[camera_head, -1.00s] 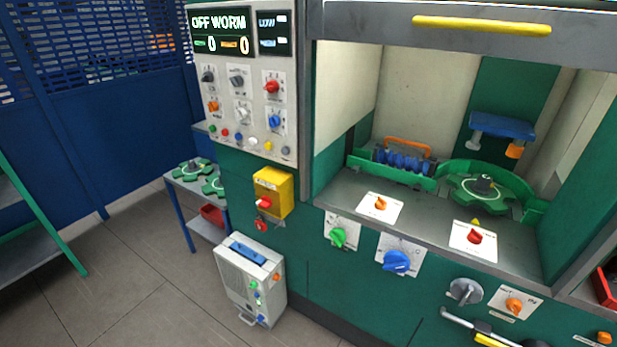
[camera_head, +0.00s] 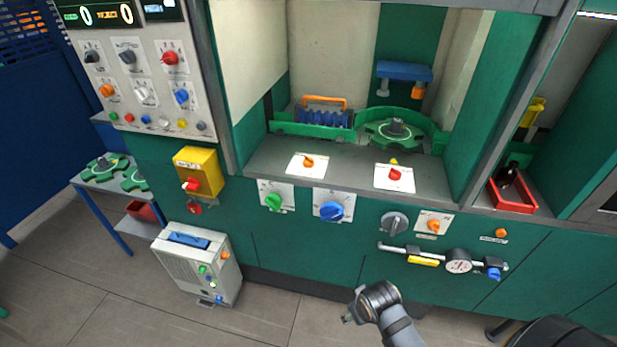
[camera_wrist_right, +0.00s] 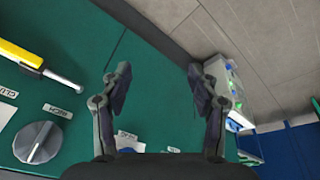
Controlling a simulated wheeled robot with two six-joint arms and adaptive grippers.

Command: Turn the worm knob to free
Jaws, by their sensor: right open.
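Several knobs sit on the green machine front; I cannot read which is labelled worm. An orange knob (camera_head: 307,162) on a white plate sits on the ledge below a blue worm-shaped part (camera_head: 325,118), with a red knob (camera_head: 395,175) to its right. Below are a green knob (camera_head: 273,202), a large blue knob (camera_head: 331,211), a grey knob (camera_head: 394,223) and another orange knob (camera_head: 433,226). My right gripper (camera_wrist_right: 155,72) is open and empty; a grey knob (camera_wrist_right: 38,142) lies left of it in the wrist view. My left gripper is not in view.
A green gear (camera_head: 392,133) lies in the recess. A yellow-handled bar with a gauge (camera_head: 458,262) runs along the lower front. A grey box (camera_head: 198,265) stands on the floor at left. A red tray (camera_head: 513,196) is at right. Floor before the machine is mostly clear.

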